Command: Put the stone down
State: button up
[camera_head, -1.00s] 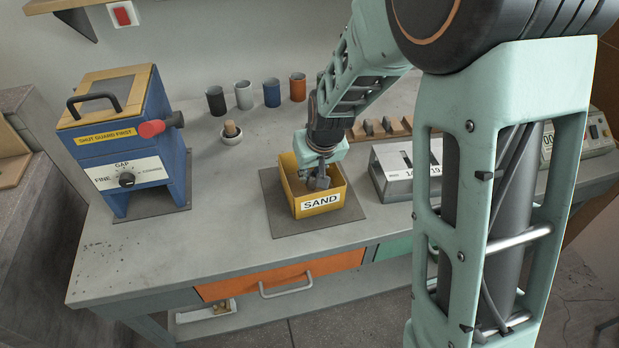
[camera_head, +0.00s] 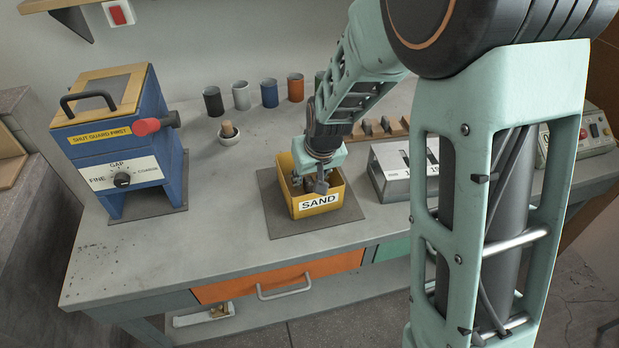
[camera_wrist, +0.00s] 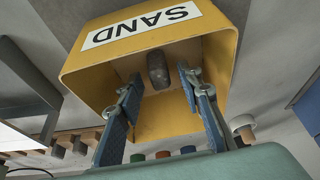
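The stone (camera_wrist: 158,70) is a small dark grey, rounded lump inside the yellow box marked SAND (camera_wrist: 215,60). In the head view the box (camera_head: 330,206) stands on a dark mat on the bench. My gripper (camera_head: 310,187) is down at the box's open top. In the wrist view my gripper (camera_wrist: 159,78) has its two blue fingers apart, one on each side of the stone, with gaps showing between. The stone seems to rest on the box floor; its underside is hidden.
The blue machine (camera_head: 125,140) stands at left. The grey box with number windows (camera_head: 392,172) is close right of the sand box.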

jog(key=shift+r, duration=0.3)
jog(key=p+v, duration=0.1)
jog(key=v, duration=1)
jog(key=shift+s+r, duration=0.25)
jog(key=shift+r, duration=0.05)
jog(key=shift+d, duration=0.15)
